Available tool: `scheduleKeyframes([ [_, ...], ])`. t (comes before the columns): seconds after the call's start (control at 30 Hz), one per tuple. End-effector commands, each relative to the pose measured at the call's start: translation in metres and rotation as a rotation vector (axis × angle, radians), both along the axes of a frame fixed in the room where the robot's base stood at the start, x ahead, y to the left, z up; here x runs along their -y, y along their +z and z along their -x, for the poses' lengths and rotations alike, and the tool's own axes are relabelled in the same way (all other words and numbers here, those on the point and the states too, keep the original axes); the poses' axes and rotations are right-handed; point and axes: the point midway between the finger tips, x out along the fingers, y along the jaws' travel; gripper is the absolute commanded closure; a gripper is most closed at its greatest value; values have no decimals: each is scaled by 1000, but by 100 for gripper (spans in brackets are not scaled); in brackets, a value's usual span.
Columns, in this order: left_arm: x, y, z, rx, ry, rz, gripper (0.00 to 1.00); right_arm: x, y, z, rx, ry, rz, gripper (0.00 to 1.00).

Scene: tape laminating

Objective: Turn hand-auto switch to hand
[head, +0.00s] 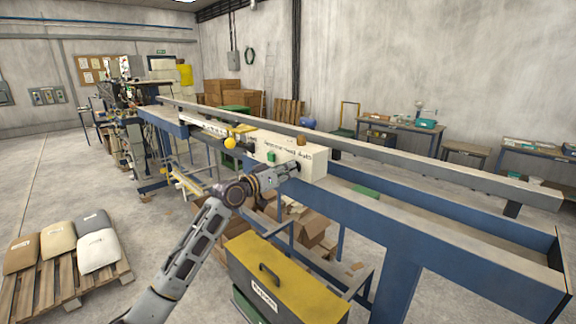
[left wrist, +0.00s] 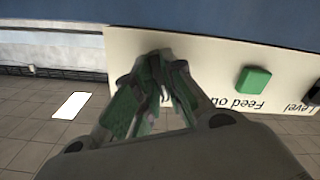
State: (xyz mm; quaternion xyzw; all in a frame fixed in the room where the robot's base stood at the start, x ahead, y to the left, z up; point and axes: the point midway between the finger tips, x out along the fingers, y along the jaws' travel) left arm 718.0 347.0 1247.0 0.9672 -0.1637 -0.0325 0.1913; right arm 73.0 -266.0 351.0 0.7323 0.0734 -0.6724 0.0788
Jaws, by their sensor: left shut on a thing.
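The off-white control panel (head: 313,168) sits on the near side of the long blue machine frame, with small lettering along its face. My left gripper (head: 291,171) reaches it from the lower left, with its fingertips at the panel's face. In the left wrist view the fingers (left wrist: 162,75) are brought together against the panel (left wrist: 205,58), shut on the hand-auto switch. The switch is almost wholly hidden by the fingers, so its turned position cannot be told. A green button (left wrist: 254,80) is beside the fingers, with "Feed out" lettering upside down. My right gripper is not in view.
A yellow-topped box (head: 290,279) stands below the arm. Pallet sacks (head: 98,251) lie at left. Long grey rails (head: 420,163) run behind the panel. Open floor lies at far left.

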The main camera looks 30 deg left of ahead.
Motion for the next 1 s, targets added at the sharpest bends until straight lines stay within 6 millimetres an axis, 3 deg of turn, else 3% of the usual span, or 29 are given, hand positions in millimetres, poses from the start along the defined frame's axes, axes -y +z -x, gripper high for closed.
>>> scheduleKeyframes([
  [0.33, 0, 1, 0, -63, 0, 175, 100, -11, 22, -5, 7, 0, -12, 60],
  [0.97, 0, 0, 0, -78, 0, 225, 100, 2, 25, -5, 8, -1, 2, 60],
  [1.0, 0, 0, 0, -77, 0, 225, 85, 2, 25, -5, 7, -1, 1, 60],
])
